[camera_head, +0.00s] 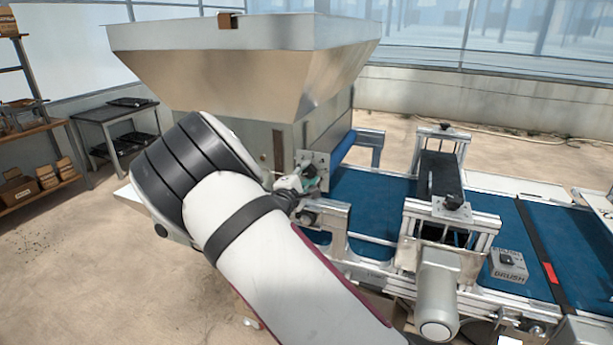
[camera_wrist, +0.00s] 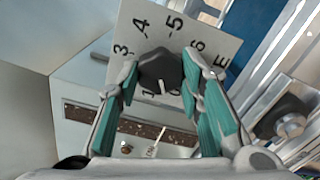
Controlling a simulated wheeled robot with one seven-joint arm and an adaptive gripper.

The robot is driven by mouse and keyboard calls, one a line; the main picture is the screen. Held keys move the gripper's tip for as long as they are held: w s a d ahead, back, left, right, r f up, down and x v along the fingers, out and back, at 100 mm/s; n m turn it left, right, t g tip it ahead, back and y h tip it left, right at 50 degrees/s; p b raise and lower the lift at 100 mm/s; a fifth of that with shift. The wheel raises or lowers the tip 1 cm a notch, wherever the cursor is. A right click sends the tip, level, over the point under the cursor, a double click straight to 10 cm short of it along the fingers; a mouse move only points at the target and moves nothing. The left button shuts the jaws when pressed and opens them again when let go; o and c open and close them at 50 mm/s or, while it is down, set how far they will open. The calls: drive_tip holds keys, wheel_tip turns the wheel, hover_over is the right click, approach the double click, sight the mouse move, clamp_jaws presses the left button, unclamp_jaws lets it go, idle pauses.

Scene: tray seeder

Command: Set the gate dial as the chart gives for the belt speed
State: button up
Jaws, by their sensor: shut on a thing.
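The gate dial shows in the wrist view as a dark knob (camera_wrist: 162,64) on a pale plate (camera_wrist: 212,44). Numbers around it include 3, 4, 5 and 6; those at the lower side are partly hidden by the knob and fingers. A pale mark shows on the knob's lower part; its exact reading is unclear. My gripper (camera_wrist: 160,72) is shut on the knob, one teal-padded finger on each side. In the head view my gripper (camera_head: 300,184) is at the machine's side below the hopper (camera_head: 240,70), mostly hidden by my arm. I see no readable chart or belt speed.
The blue belt (camera_head: 375,195) runs to the right of my gripper, with metal side rails. A roller bridge (camera_head: 440,175) crosses it, and a box labelled BRUSH (camera_head: 508,264) stands farther right.

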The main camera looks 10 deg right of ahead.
drive_tip(key=m, duration=0.5)
drive_tip(key=shift+m, duration=0.3)
drive_tip(key=m, duration=0.5)
drive_tip(key=shift+b, duration=0.35)
drive_tip(key=m, duration=0.5)
drive_tip(key=shift+m, duration=0.4)
drive_tip(key=m, duration=0.5)
drive_tip(key=shift+m, duration=0.3)
drive_tip(key=m, duration=0.9)
drive_tip(key=shift+m, duration=0.4)
drive_tip(key=m, duration=0.5)
drive_tip(key=shift+f, duration=0.1)
drive_tip(key=shift+m, duration=2.5)
